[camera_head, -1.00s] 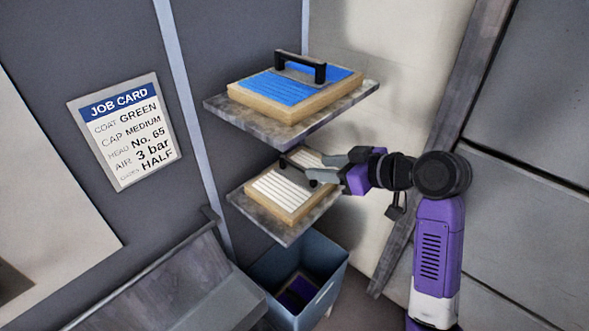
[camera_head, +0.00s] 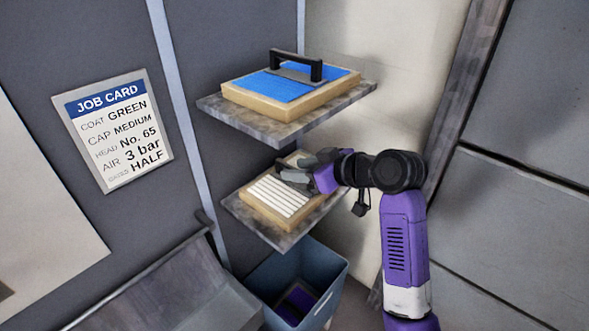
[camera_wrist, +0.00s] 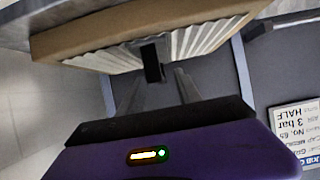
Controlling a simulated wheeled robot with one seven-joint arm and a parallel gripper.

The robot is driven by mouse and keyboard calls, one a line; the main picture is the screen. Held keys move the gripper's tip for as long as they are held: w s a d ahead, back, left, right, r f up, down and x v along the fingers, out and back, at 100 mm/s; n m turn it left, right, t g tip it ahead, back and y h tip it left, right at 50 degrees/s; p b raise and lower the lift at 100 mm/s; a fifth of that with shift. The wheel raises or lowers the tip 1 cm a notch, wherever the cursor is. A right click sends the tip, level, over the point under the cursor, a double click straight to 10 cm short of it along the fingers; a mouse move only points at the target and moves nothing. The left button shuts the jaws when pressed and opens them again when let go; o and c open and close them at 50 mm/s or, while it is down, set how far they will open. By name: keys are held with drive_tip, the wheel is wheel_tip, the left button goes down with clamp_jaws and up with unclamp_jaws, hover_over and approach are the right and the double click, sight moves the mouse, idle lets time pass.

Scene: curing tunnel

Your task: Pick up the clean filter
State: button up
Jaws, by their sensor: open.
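The clean filter, white and pleated in a tan frame (camera_head: 280,198), lies on the lower shelf. It also shows in the wrist view (camera_wrist: 125,25), its pleats beyond my fingers. My gripper (camera_head: 290,173) is at the filter's black handle and hides most of it in the head view. In the wrist view my two fingers (camera_wrist: 157,82) are apart, with the dark handle end (camera_wrist: 152,62) between or just beyond them. I cannot tell whether they touch it. A blue filter with a black handle (camera_head: 290,85) lies on the upper shelf.
The upper shelf (camera_head: 285,132) overhangs close above my gripper. The lower shelf (camera_head: 285,240) has a bare front edge. A blue bin (camera_head: 325,275) with a dark purple item stands below. A job card (camera_head: 115,130) hangs on the left wall. A grey trough (camera_head: 170,295) is at lower left.

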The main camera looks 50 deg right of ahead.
clamp_jaws()
idle(1.2)
drive_tip(key=shift+r+p, duration=3.55)
drive_tip(key=shift+r, duration=0.3)
drive_tip(key=shift+f, duration=0.1)
drive_tip(key=shift+s, duration=0.15)
